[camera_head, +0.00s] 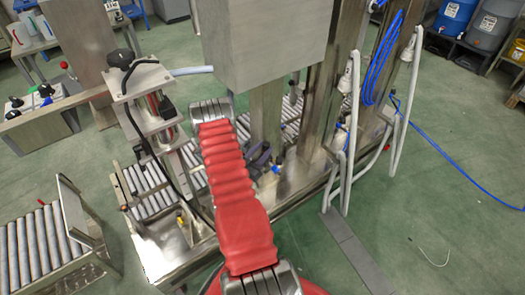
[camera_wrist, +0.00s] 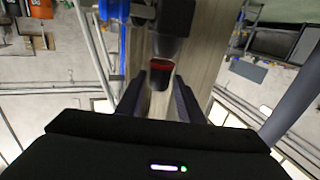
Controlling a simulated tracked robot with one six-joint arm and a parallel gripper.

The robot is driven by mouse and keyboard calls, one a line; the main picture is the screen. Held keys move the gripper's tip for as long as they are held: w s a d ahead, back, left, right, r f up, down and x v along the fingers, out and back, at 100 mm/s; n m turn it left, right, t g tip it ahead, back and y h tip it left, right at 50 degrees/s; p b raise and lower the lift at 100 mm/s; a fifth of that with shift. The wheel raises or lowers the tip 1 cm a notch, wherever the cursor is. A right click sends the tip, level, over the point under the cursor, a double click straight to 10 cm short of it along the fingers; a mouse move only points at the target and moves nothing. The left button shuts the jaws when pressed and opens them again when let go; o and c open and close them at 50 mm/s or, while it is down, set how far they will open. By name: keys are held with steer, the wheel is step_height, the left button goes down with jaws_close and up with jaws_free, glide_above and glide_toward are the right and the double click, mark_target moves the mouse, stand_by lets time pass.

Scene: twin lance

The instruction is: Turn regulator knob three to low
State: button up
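My gripper (camera_wrist: 160,88) shows in the wrist view as two dark fingers, apart, with a pale gap between them. A dark knob-like part with a red band (camera_wrist: 160,68) lies in line with the gap, around or just beyond the fingertips. I cannot tell whether it touches them. No number or low mark is readable, so I cannot tell if it is regulator knob three. In the head view, my dark gripper (camera_head: 262,158) is small and partly hidden beside the steel column, past my red arm.
A steel machine column (camera_head: 322,110) carries blue coiled hose (camera_head: 380,60) and white hoses (camera_head: 405,110). A roller conveyor (camera_head: 150,190) runs beside it. A black-knobbed stand (camera_head: 140,78) is at left.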

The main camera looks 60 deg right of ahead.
steer(key=c, duration=0.7)
steer(key=shift+c, duration=0.2)
